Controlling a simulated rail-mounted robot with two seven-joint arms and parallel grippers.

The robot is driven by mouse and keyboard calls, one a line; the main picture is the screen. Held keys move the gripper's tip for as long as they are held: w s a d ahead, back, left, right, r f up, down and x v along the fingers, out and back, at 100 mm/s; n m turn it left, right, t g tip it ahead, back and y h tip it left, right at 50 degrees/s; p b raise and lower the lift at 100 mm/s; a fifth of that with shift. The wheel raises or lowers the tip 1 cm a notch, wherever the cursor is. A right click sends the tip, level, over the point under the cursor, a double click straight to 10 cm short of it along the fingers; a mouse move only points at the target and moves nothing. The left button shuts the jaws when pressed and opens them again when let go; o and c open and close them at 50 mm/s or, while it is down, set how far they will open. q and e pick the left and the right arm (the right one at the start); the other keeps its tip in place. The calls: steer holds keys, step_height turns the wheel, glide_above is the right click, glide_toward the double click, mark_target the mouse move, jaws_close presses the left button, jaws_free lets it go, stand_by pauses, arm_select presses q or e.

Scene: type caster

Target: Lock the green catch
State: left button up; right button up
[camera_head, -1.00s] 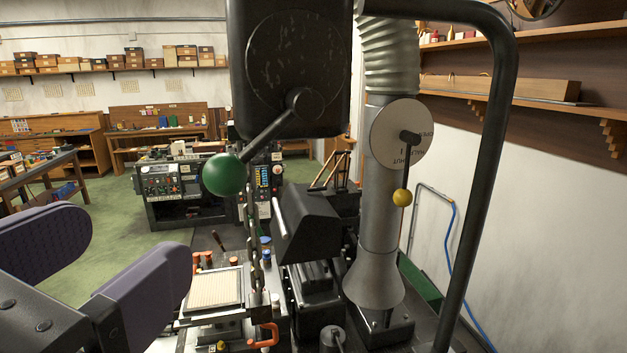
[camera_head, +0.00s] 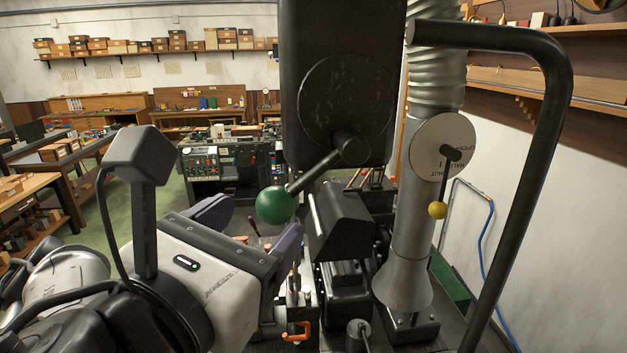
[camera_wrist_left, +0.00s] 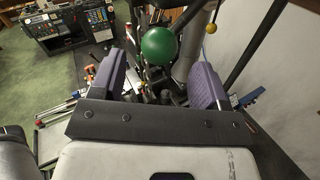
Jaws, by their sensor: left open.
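The green ball knob of the catch (camera_head: 275,206) sits at the end of a black lever. The lever runs down and left from a round pivot (camera_head: 347,147) on the big black housing (camera_head: 330,40). My left gripper (camera_head: 250,222) is open and empty. My right gripper is not in view.
A silver duct (camera_head: 405,230) with a round dial and yellow-knobbed lever (camera_head: 437,210) stands to the right. A thick black bent tube (camera_head: 545,110) frames the right side. Orange handles (camera_head: 296,332) sit low beside the gripper. Workbenches stand far behind.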

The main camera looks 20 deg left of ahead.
mark_target(265, 214)
arm_select(q)
steer(key=w+p, duration=0.2)
steer(key=w, duration=0.1)
steer(key=shift+a+r+p, duration=0.1)
steer(key=shift+p, duration=0.25)
steer(key=shift+w, duration=1.05)
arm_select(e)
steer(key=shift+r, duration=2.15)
arm_select(q)
steer(key=shift+c, duration=0.3)
